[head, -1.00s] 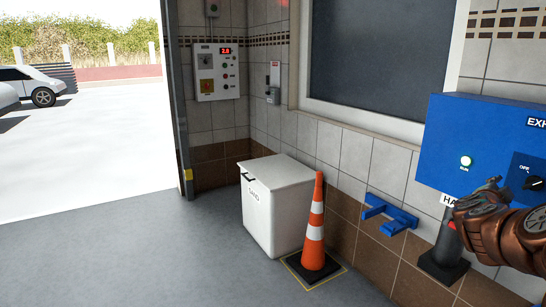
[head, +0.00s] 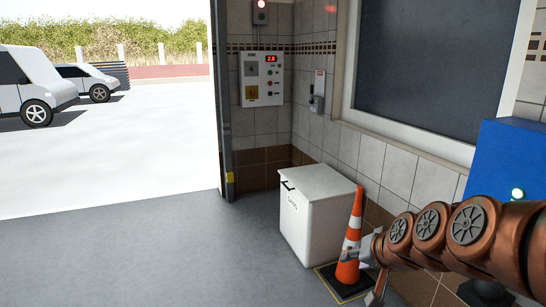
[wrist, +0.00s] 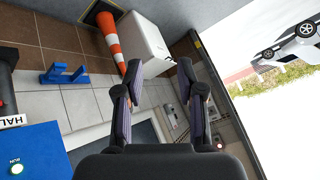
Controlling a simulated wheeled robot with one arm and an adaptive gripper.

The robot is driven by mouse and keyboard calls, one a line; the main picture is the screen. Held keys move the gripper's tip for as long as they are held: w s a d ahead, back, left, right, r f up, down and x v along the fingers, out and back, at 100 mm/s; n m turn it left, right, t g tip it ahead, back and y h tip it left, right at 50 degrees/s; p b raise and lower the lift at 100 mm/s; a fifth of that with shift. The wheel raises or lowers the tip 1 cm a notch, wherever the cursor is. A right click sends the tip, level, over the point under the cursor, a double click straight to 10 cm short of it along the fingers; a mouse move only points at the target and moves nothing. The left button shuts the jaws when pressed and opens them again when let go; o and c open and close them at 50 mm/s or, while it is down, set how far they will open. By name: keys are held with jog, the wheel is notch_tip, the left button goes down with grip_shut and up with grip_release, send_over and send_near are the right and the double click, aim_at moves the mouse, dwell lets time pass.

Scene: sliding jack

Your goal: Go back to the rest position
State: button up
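My copper-coloured arm reaches in from the right of the head view. My gripper (head: 362,276) is at its left end and overlaps the orange and white cone (head: 355,230) in the picture. I cannot tell from the head view how far apart they are. In the wrist view my gripper (wrist: 160,68) has its two dark fingers spread, with a clear gap and nothing held between them. The cone (wrist: 110,38) shows beyond the left finger there.
A white bin (head: 318,213) stands by the tiled wall beside the cone. A blue box (head: 506,155) with a lit green lamp is at the right. A blue bracket (wrist: 64,74) shows in the wrist view. The grey floor (head: 150,260) at the left is clear.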

jog(key=s+f+n+g+h+p, duration=0.2)
jog(key=s+g, duration=0.8)
jog(key=s, duration=2.1)
jog(key=shift+a+f+n+p, duration=0.4)
jog(key=shift+f+n+p, duration=0.2)
jog(key=shift+f+p, duration=0.3)
